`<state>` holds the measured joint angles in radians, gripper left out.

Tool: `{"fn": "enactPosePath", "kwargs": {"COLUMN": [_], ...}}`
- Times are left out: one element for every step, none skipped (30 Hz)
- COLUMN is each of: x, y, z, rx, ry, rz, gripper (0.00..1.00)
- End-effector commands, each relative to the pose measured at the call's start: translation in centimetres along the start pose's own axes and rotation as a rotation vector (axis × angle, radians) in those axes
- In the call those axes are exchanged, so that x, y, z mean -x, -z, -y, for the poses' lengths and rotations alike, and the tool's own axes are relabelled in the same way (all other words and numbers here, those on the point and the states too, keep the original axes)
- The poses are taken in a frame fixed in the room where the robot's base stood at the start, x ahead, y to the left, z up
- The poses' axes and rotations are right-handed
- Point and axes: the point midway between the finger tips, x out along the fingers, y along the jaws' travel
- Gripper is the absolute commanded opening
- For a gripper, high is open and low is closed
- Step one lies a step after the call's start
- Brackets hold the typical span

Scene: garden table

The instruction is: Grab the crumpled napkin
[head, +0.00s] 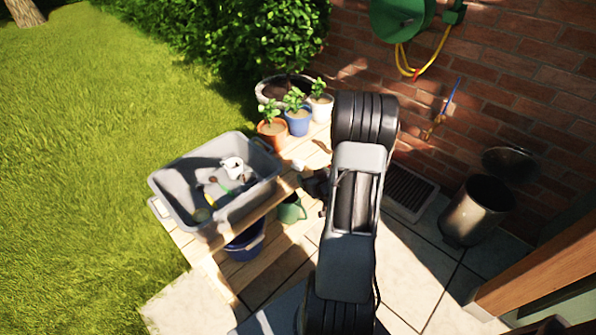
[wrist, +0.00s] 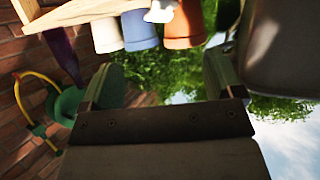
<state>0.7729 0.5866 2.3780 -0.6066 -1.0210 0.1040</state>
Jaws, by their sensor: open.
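A small white crumpled thing, which looks like the napkin (head: 298,165), lies on the wooden table near its right edge, in front of the potted plants. In the wrist view, which is upside down, a white lump, likely the same napkin (wrist: 160,12), shows at the top edge and is partly cut off. My gripper (wrist: 163,78) is open, with nothing between its fingers. In the head view my gripper (head: 316,183) is a dark shape just right of the napkin, partly hidden by my arm.
A grey tub (head: 168,188) holding several items stands on the table (head: 270,203). Terracotta (head: 273,133), blue (head: 298,122) and white (head: 320,107) pots stand behind the napkin. A green watering can (head: 291,210) and blue bucket (head: 245,246) sit lower. A metal bin (head: 476,212) stands right.

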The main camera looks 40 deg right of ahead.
Motion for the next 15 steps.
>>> {"fn": "enactPosePath", "kwargs": {"x": [-0.9,-1.4,-2.1,-2.7,-3.3,-4.0,-4.5,-5.0,-5.6,-6.0,-6.3,-6.8,-7.0,-7.3,-7.5], "y": [-0.5,-0.5,-0.5,-0.5,-0.4,-0.4,-0.4,-0.4,-0.3,-0.4,-0.3,-0.3,-0.3,-0.2,-0.3], "z": [0.0,0.0,0.0,0.0,0.0,0.0,0.0,0.1,0.0,0.0,0.0,0.0,0.0,0.0,0.0], "rx": [-0.002,-0.003,-0.003,-0.004,-0.003,-0.003,-0.003,-0.004,-0.004,-0.004,-0.004,-0.004,-0.003,-0.003,-0.004], "ry": [0.004,0.004,0.005,0.005,0.005,0.005,0.005,0.005,0.004,0.003,0.003,0.004,0.004,0.004,0.004], "rz": [-0.005,-0.008,-0.011,-0.011,-0.012,-0.011,-0.010,-0.011,-0.011,-0.010,-0.010,-0.010,-0.011,-0.010,-0.009], "gripper": [0.87,0.87,0.87,0.87,0.87,0.87,0.87,0.87,0.87,0.87,0.87,0.87,0.87,0.87,0.87]}}
